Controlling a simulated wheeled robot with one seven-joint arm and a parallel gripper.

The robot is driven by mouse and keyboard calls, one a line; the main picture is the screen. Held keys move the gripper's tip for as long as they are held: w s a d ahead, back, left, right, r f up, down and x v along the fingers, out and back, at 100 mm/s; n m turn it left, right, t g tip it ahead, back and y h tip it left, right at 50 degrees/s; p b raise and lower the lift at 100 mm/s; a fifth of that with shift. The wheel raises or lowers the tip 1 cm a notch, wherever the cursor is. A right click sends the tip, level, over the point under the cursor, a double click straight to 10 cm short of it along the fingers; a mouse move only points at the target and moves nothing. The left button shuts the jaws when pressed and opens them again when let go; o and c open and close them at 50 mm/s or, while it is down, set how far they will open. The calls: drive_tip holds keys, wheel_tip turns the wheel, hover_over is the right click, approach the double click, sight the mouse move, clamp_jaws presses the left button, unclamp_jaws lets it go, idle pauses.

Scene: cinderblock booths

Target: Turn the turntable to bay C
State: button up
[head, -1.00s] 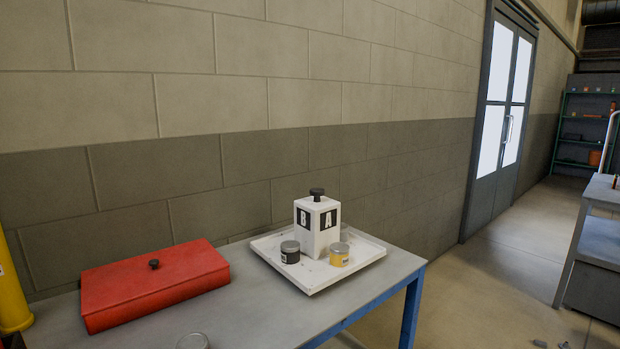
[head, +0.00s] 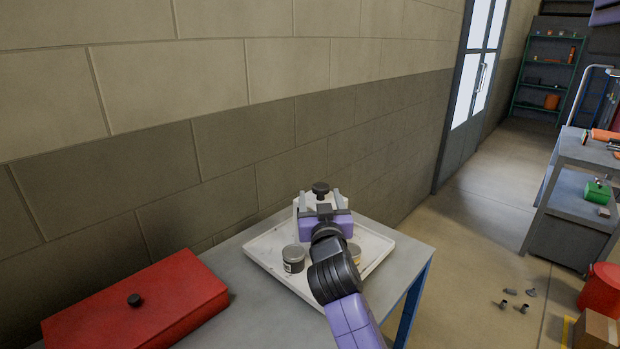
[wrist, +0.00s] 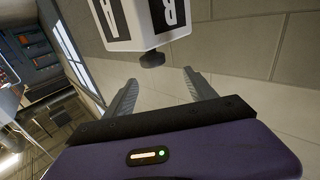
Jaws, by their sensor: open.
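The turntable (head: 382,243) is a white square tray on the grey table, with a white central post (head: 298,210) topped by a black knob (head: 320,188). In the wrist view, which looks upside down, the post (wrist: 146,28) shows black panels lettered A and B, and the knob (wrist: 152,60) lies between the fingertips' lines. My gripper (wrist: 160,76) is open, its fingers toward the knob and post; I cannot tell whether they touch. In the head view my gripper (head: 318,198) hides the post's lettered faces. A dark-lidded jar (head: 294,258) and a partly hidden yellow jar (head: 355,253) stand on the tray.
A red box (head: 140,305) with a black knob lies left of the turntable on the table. A block wall (head: 220,160) runs close behind. A grey workbench (head: 585,150) stands at the right, with open floor between and several small parts on it.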

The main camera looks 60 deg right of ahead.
sight(322, 191)
drive_tip(key=shift+s+d+f+m+g, duration=0.3)
drive_tip(key=shift+s+f+m+g, duration=0.1)
drive_tip(key=shift+f, duration=0.1)
drive_tip(key=shift+p+x, duration=0.55)
drive_tip(key=shift+x, duration=3.3)
drive_tip(key=shift+w, duration=0.1)
clamp_jaws()
